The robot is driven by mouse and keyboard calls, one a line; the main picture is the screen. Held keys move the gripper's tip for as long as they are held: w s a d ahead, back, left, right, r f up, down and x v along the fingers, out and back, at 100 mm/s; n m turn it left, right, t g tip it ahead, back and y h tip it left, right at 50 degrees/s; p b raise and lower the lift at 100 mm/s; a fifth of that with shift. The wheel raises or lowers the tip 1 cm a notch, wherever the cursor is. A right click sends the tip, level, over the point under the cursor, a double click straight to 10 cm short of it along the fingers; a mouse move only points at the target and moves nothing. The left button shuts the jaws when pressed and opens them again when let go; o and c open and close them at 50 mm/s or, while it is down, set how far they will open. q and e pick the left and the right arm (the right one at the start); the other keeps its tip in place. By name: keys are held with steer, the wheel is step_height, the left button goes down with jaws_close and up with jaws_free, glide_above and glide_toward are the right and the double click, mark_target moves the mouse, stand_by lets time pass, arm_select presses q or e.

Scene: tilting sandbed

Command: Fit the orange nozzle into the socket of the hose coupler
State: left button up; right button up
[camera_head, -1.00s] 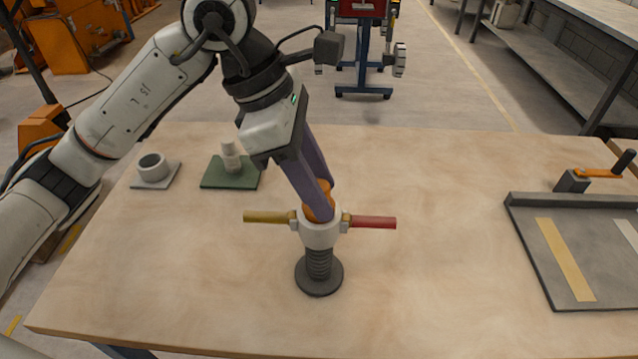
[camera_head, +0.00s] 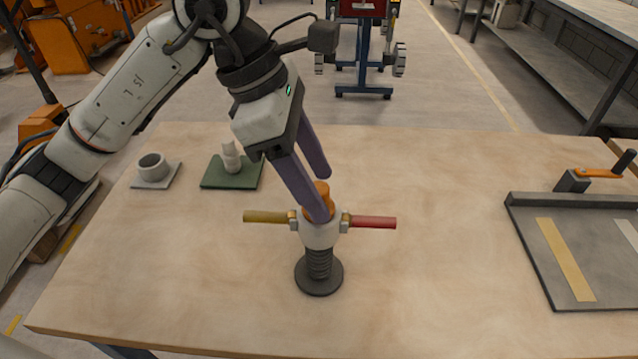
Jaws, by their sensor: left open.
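The hose coupler (camera_head: 320,236) stands upright on the table, a white socket on a dark ribbed stem and round base. It has a yellow lever (camera_head: 266,216) on its left and a red lever (camera_head: 374,222) on its right. The orange nozzle (camera_head: 323,190) sits upright at the top of the coupler, its lower part in the socket or hidden by a finger. My left gripper (camera_head: 323,197) is open around the nozzle, its purple fingers apart, one in front and one behind. How deep the nozzle sits cannot be told. My right gripper is not in view.
On the wooden table (camera_head: 200,270), a grey ring on a plate (camera_head: 153,168) and a white bottle (camera_head: 230,155) on a green mat (camera_head: 222,184) stand at the back left. A grey tray (camera_head: 580,299) with an orange-handled clamp (camera_head: 600,173) is at the right. The table between is clear.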

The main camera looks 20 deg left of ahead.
arm_select(q)
steer(key=v, duration=1)
steer(key=shift+r, duration=0.35)
steer(key=shift+a, duration=0.15)
